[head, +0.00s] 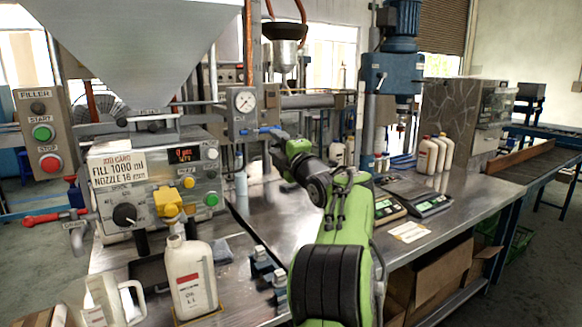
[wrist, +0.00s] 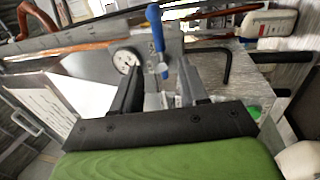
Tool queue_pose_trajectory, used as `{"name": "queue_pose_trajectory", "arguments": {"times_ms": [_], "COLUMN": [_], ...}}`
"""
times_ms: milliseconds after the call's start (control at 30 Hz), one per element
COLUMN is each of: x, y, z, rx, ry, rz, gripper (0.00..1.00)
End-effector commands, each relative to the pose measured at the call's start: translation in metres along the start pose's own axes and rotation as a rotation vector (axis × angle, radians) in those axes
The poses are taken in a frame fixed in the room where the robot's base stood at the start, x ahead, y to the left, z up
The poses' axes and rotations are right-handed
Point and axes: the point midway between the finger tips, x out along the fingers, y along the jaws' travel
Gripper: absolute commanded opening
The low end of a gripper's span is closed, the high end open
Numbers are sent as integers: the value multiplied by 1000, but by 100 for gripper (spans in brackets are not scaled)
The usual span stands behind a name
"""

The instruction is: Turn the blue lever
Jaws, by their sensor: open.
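The blue lever (head: 266,130) sticks out from the grey box under the round gauge in the head view. In the wrist view the blue lever (wrist: 156,38) stands upright in the picture, its lower part running between my two fingers. My gripper (wrist: 160,68) is open, with one black finger on either side of the lever and gaps showing between. In the head view my gripper (head: 275,143) is small and partly hidden by my own arm, close to the lever. I cannot tell the exact depth between fingertips and lever.
The pressure gauge (head: 245,101) sits just above the lever. The filler panel (head: 150,185) with knobs and a yellow part stands to the left. A white oil bottle (head: 190,275) is in front of it. Scales (head: 428,201) and several bottles stand to the right on the steel bench.

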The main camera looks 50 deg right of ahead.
Motion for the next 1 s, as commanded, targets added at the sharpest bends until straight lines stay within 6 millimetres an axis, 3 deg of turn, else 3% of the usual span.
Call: {"name": "queue_pose_trajectory", "arguments": {"times_ms": [33, 200, 333, 1000], "x": [-17, -60, -78, -83], "y": [-2, -1, 0, 0], "z": [1, 1, 0, -5], "rx": [2, 1, 0, 14], "ry": [-4, -4, -1, 5], "rz": [2, 3, 1, -5], "gripper": [43, 43, 43, 43]}}
